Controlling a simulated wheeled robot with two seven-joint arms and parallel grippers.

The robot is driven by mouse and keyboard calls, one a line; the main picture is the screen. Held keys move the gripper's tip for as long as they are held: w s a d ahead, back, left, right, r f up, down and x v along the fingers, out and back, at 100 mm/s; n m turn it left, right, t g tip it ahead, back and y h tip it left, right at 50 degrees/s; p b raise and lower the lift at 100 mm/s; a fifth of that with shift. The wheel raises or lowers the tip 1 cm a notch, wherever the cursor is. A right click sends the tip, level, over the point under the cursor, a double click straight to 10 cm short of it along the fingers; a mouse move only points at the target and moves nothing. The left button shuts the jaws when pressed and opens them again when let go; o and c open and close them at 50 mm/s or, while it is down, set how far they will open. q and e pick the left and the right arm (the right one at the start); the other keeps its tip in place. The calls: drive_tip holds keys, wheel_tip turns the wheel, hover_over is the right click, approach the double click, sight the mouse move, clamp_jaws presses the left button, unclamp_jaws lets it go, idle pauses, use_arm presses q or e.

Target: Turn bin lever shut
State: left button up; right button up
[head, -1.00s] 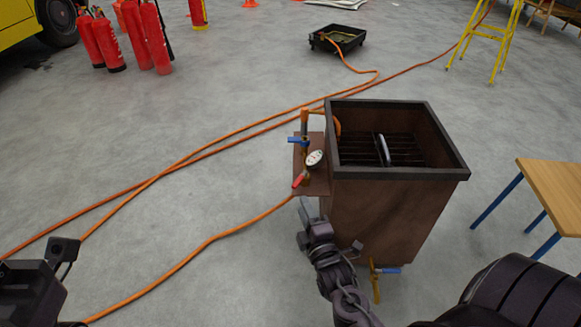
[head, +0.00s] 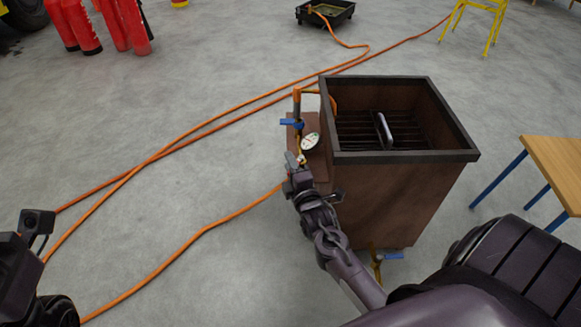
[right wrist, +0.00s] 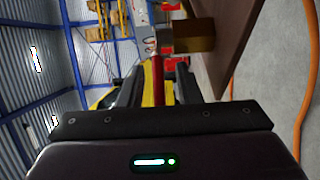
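The brown bin (head: 375,200) with a dark rim stands right of centre. On its left side is a panel with a white gauge (head: 310,141), an orange pipe and a blue lever (head: 291,122). Another blue lever (head: 394,255) is on a low valve at the bin's foot. My right gripper (head: 291,162) is at the panel below the gauge and hides the red lever in the head view. In the right wrist view the red lever (right wrist: 157,75) stands between its two spread fingers, with gaps on both sides. My left gripper (head: 30,232) is partly in view at the left edge; its fingers are unclear.
Orange hoses (head: 200,228) run across the floor to the panel and beyond. A wooden table (head: 555,165) with blue legs stands at the right. Red extinguishers (head: 95,25), a black tray (head: 325,12) and a yellow stand (head: 485,20) are farther back. Floor left of the bin is clear except hoses.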

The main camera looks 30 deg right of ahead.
drive_tip(key=shift+w, duration=0.1)
clamp_jaws()
idle(0.3)
